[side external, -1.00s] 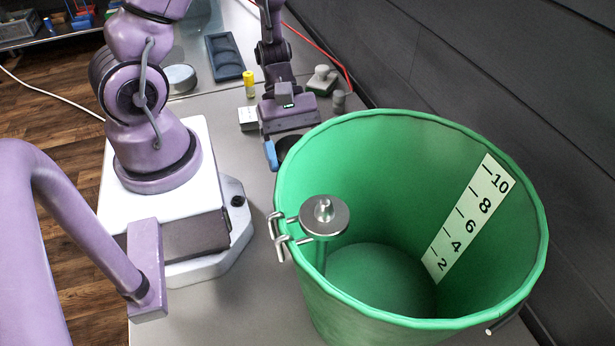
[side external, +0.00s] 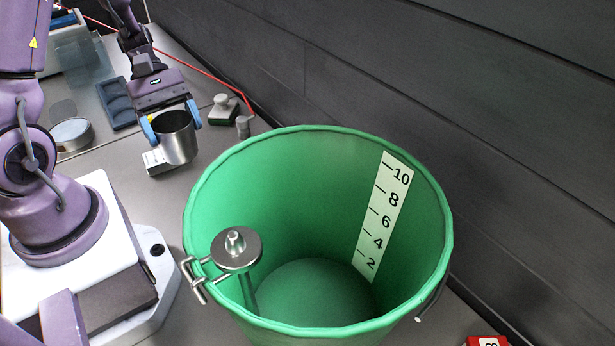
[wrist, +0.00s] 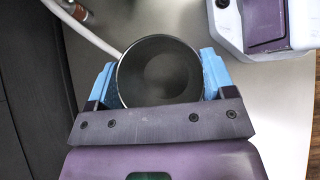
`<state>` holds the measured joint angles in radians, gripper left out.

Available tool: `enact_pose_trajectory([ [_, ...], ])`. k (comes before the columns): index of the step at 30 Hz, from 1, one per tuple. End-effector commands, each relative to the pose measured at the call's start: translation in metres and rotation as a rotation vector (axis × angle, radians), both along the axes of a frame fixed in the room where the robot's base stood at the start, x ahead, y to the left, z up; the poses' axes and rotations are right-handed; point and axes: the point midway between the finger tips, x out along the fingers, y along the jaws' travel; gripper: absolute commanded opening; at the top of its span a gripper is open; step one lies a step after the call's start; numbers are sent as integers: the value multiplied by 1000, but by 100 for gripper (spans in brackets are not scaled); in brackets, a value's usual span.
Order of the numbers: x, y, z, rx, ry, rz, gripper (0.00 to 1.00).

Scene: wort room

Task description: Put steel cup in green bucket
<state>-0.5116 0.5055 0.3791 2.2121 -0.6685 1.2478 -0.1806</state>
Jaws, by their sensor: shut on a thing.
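The steel cup (side external: 177,138) is an open-topped metal cup, held upright behind the bucket in the side view. My gripper (side external: 172,122) has its blue fingertips on either side of the cup and is shut on it. In the wrist view the cup (wrist: 158,72) shows its empty inside between the blue fingers of my gripper (wrist: 160,78). The green bucket (side external: 205,205) stands large in the front middle of the side view, open at the top. A metal disc on a rod hangs inside its left rim. I cannot tell how high the cup is above the table.
A dark tray (side external: 117,103) and round tin (side external: 72,133) lie left. A dark wall (side external: 430,90) borders the right.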

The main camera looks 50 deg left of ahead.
Motion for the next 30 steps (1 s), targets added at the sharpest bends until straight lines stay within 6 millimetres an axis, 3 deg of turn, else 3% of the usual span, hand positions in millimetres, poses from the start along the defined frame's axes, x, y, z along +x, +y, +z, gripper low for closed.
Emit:
enact_pose_trajectory([
  [1, 1, 0, 21, 6, -13, -3, 48],
  [9, 0, 0, 137, 8, -12, -4, 48],
  [15, 0, 0, 197, 4, -5, -2, 48],
  [23, 0, -1, 249, 4, -3, -1, 48],
  [30, 38, -39, 238, -1, 1, -25, 48],
])
